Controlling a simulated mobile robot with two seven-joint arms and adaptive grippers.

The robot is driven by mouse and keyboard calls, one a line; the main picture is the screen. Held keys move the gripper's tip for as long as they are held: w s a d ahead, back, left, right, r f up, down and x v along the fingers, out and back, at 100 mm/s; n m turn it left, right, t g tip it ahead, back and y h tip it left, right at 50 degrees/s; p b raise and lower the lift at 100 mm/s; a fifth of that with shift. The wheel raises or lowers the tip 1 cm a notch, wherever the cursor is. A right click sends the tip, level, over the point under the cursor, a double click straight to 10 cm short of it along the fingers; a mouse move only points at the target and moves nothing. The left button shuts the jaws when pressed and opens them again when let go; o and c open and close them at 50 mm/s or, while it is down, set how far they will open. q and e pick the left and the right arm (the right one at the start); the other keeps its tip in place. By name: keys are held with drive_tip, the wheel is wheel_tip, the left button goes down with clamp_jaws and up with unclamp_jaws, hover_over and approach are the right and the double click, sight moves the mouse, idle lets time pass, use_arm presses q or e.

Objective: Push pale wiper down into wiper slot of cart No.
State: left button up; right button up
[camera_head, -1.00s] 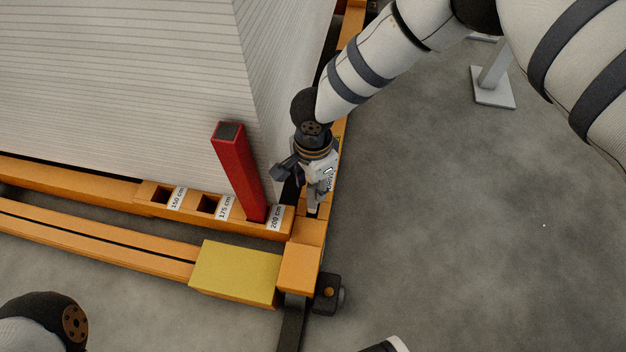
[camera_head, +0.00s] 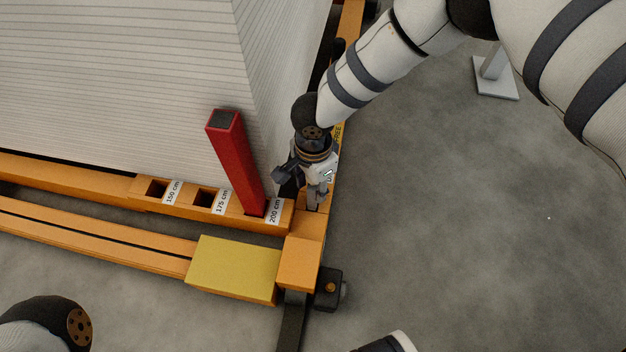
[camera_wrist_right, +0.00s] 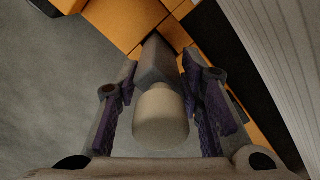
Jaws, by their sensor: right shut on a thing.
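The pale wiper (camera_wrist_right: 160,118), with a rounded beige end and a grey body, stands between the jaws of my right gripper in the right wrist view. My right gripper (camera_head: 305,192) is shut on it at the corner of the orange cart frame (camera_head: 301,262). The grey body runs down to the orange frame. The slot opening is covered by the wiper and gripper, so I cannot tell how deep the wiper sits. My left gripper is not in view.
A red post (camera_head: 236,165) stands close left of the gripper, by the 200 cm label. Open square holes (camera_head: 204,198) lie further left. A yellow block (camera_head: 234,268) sits in front. A large pale ribbed stack (camera_head: 120,75) rises behind.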

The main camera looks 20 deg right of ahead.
sight(314, 197)
drive_tip(key=shift+f+b, duration=1.95)
drive_tip(key=shift+f, duration=0.95)
drive_tip(key=o, duration=1.3)
drive_tip(key=shift+c, duration=0.2)
drive_tip(key=shift+r, duration=0.15)
wheel_tip(314, 197, up, 12)
drive_tip(key=shift+f, duration=0.1)
